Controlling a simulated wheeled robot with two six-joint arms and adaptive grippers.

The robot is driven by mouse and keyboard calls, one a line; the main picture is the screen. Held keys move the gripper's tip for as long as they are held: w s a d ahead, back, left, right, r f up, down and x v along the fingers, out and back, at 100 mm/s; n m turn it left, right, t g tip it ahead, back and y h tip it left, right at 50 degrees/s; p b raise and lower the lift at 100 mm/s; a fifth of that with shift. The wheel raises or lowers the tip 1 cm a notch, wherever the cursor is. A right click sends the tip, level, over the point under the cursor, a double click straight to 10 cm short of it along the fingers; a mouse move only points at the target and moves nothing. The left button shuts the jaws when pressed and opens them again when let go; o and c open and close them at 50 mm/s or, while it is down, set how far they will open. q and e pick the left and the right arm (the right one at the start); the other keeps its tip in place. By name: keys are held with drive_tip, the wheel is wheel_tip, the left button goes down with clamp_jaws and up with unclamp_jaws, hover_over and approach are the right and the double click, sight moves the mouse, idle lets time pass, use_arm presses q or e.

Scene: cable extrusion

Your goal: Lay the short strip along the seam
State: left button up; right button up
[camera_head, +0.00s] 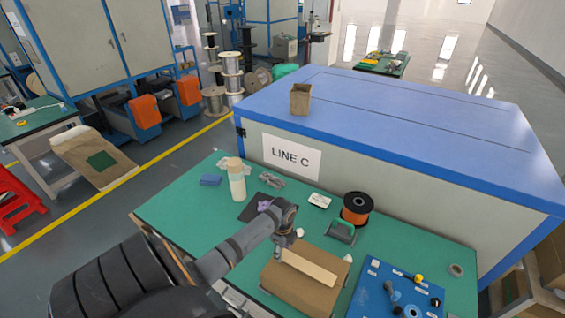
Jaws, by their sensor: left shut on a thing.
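A closed brown cardboard box (284,285) sits near the front edge of the green table. A short pale tan strip (312,268) lies over the box top, slanting from upper left to lower right. I cannot tell whether it touches the box all along, and the seam cannot be made out. My left gripper (283,249) reaches in from the left over the back-left edge of the box. It is shut on the upper-left end of the strip, and its fingertips are small and partly hidden by the wrist. My right gripper is not in view.
A tape dispenser (341,232) and an orange spool (356,209) stand behind the box. A blue panel (376,290) with knobs lies to its right. A cream bottle (237,184) stands at the back left.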

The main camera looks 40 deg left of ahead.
use_arm(q)
drive_tip(key=shift+f, duration=0.5)
drive_tip(key=o, duration=0.8)
wheel_tip(320, 180, up, 12)
drive_tip(key=shift+r, duration=0.1)
idle(0.7)
